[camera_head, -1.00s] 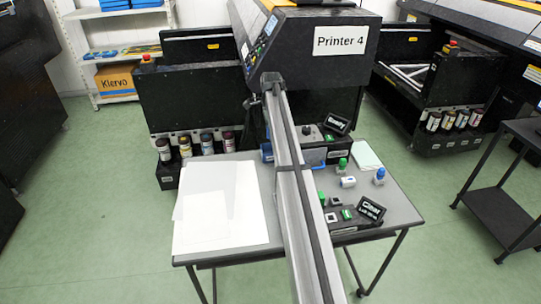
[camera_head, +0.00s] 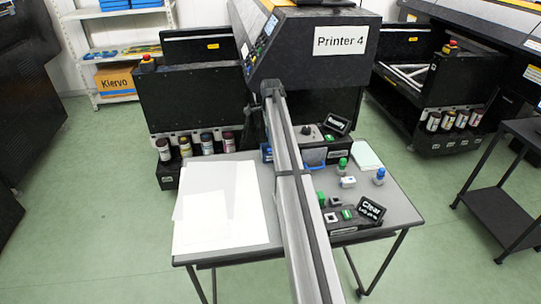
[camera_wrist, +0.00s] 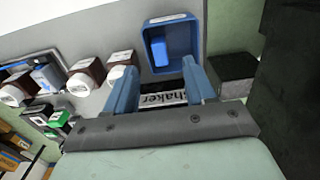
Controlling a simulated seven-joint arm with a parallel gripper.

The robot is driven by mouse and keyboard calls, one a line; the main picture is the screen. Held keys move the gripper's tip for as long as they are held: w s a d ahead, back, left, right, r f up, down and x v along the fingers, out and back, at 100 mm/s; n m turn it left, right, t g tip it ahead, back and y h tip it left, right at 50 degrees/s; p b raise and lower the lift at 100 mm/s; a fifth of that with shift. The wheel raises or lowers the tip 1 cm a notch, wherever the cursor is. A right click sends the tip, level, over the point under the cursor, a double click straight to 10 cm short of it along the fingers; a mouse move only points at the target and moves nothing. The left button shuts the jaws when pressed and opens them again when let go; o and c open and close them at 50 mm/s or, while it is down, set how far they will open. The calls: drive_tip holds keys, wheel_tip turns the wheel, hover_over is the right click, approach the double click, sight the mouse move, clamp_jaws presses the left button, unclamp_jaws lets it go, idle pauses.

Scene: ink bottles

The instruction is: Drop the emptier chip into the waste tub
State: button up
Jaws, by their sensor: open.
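In the wrist view my gripper (camera_wrist: 159,80) is open, its two blue fingers apart with nothing seen between them but a white "shaker" label (camera_wrist: 162,98) beyond. An open blue tub (camera_wrist: 188,26), probably the waste tub, lies just past the fingertips. A small blue block-like shape (camera_wrist: 159,52) shows inside it; I cannot tell what it is. A green piece (camera_wrist: 56,117) and a whitish piece (camera_wrist: 37,118) at the left may be chips. I cannot read any fill level or tell which is emptier. In the head view my arm hides the gripper.
Brown bottles with white caps (camera_wrist: 86,76) stand left of the tub in the wrist view. The printer (camera_head: 310,60) stands behind.

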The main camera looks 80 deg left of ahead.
drive_tip(key=shift+r, duration=0.1)
wheel_tip(320, 180, up, 14)
drive_tip(key=shift+f, duration=0.2)
idle(0.4)
drive_tip(key=shift+w, duration=0.15)
idle(0.4)
